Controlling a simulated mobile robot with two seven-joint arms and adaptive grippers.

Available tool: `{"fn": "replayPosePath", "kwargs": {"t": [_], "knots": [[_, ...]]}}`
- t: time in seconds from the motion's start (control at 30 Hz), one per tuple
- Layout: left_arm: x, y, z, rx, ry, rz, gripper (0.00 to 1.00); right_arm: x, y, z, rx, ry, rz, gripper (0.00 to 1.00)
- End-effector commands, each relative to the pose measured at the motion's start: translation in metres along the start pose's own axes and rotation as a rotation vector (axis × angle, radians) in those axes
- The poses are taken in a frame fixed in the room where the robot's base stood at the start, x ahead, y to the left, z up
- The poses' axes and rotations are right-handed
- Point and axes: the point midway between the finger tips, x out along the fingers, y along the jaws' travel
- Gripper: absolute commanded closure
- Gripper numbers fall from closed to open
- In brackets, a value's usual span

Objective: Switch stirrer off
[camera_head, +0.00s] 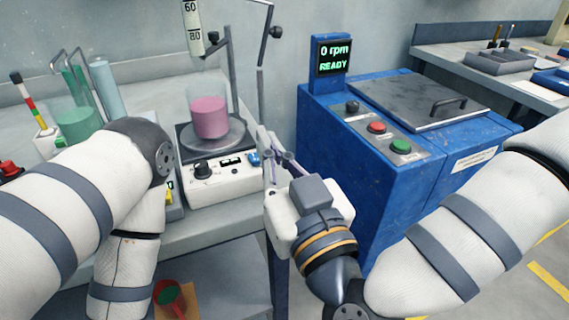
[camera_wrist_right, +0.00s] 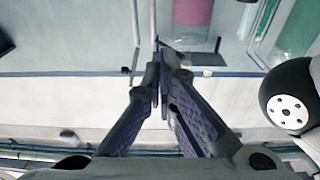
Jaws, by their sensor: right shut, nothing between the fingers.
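The stirrer (camera_head: 222,184) is a white box with a black knob (camera_head: 203,169), a small dark display (camera_head: 231,160) and a blue switch (camera_head: 254,158) at its right front. A beaker of pink liquid (camera_head: 210,117) stands on its round plate; the pink also shows in the right wrist view (camera_wrist_right: 192,12). My right gripper (camera_head: 279,157) is just right of the blue switch, with its thin fingers pointing toward the back. In the right wrist view the fingers (camera_wrist_right: 163,58) converge and are shut with nothing between them. I cannot tell whether they touch the stirrer. My left gripper is out of view.
A metal stand (camera_head: 233,75) rises behind the stirrer. A blue machine (camera_head: 345,175) with red and green buttons stands right, its screen (camera_head: 334,57) reading "0 rpm READY". A green beaker (camera_head: 75,122) is at left. A red cup (camera_head: 170,297) sits on the lower shelf.

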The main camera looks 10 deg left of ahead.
Motion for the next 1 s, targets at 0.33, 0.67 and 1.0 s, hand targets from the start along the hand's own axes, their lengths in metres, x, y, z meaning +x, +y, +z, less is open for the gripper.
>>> {"fn": "replayPosePath", "kwargs": {"t": [0.33,0.67,1.0], "knots": [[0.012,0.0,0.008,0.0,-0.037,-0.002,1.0,0.038,0.0,0.027,0.005,-0.012,-0.001,1.0],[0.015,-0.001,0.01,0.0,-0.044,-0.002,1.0,0.032,0.0,0.039,0.001,-0.003,-0.001,1.0],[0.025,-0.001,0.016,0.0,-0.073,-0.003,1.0,0.04,0.006,0.049,0.006,0.017,0.003,1.0]]}}
